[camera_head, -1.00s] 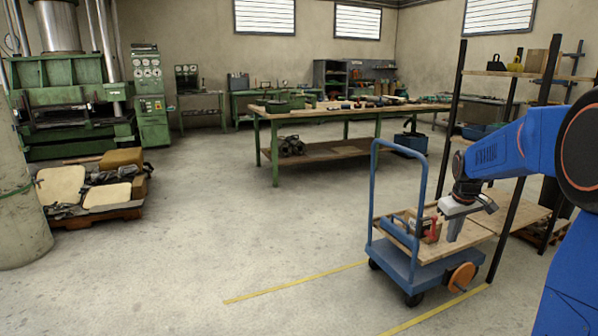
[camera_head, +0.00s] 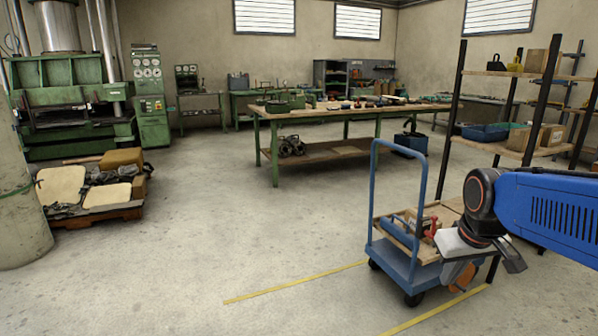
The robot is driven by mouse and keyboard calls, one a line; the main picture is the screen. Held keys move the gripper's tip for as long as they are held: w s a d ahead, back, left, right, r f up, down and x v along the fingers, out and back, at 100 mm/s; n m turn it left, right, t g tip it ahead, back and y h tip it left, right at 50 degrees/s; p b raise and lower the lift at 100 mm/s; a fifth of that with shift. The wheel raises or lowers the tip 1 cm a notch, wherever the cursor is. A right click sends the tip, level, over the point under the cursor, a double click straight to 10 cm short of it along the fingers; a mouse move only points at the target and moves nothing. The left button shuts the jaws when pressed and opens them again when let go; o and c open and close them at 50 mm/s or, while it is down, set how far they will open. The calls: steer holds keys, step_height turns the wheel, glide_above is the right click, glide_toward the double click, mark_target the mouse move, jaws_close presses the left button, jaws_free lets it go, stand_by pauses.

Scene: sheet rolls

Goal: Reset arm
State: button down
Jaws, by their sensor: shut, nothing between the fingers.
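My arm (camera_head: 555,212) is blue and reaches in from the right edge of the head view. My gripper (camera_head: 460,272) hangs at its end, pointing down, in front of the right part of the blue cart (camera_head: 393,262). Its fingers are shut and hold nothing. The gripper and wrist hide part of the cart's deck and most of an orange wheel-like part.
A wooden tray (camera_head: 428,251) with tools sits on the cart. A dark-posted shelf rack (camera_head: 497,147) stands behind my arm. A green workbench (camera_head: 330,112) stands at the back. The floor (camera_head: 230,220) left of the cart is clear.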

steer(key=s+a+f, duration=0.2)
steer(key=s, duration=0.5)
steer(key=s+a+f, duration=0.2)
steer(key=s, duration=0.5)
steer(key=shift+s+a+f+m+t+y, duration=0.15)
steer(key=shift+f+m+t+y, duration=0.15)
steer(key=shift+m+t, duration=0.1)
